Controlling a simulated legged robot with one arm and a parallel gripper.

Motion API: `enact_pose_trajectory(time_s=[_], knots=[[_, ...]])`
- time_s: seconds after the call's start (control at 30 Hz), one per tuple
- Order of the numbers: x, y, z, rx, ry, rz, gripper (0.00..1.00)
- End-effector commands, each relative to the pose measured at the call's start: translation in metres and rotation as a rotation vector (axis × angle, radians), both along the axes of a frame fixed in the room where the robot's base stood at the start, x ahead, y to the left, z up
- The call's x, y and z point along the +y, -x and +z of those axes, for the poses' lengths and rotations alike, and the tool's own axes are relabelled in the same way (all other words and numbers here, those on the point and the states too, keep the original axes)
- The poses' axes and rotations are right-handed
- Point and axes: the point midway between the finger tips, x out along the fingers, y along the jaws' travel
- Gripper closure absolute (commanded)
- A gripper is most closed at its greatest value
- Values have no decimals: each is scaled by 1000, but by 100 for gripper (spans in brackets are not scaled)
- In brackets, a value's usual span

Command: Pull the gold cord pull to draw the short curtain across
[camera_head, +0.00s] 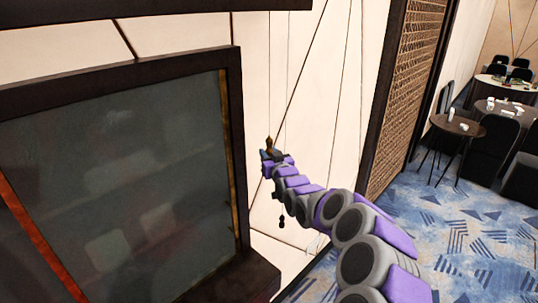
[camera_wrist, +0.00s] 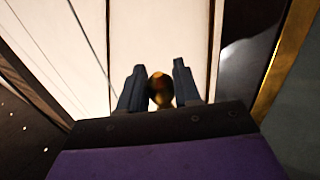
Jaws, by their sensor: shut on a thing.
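The gold cord pull (camera_head: 269,143) is a small gold piece at the tip of my arm, right of the dark-framed screen. In the wrist view the gold pull (camera_wrist: 161,89) sits between the two dark fingers of my gripper (camera_wrist: 159,67). My gripper (camera_head: 268,150) is shut on it, in front of the pale wall. Thin cords (camera_head: 270,85) run up from near the pull. I cannot clearly pick out the short curtain; pale panels (camera_wrist: 160,40) fill the background.
A large dark screen (camera_head: 120,170) in a dark frame stands close on the left, with a ledge (camera_head: 245,278) below. A small dark pull (camera_head: 281,223) hangs beneath my arm. A lattice panel (camera_head: 405,90), round tables (camera_head: 457,125) and chairs are right. Blue carpet (camera_head: 450,240) is open.

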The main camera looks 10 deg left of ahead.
Motion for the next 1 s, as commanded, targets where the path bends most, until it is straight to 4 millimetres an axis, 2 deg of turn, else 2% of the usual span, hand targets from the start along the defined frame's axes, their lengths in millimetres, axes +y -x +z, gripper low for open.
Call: enact_pose_trajectory(time_s=[0.17,0.27,0.47,0.8,1.0], knots=[[0,0,-17,3,3,0,100],[0,0,-40,9,5,1,100],[0,0,-101,9,6,1,100],[0,2,-222,10,6,2,100],[1,2,-284,8,5,3,100]])
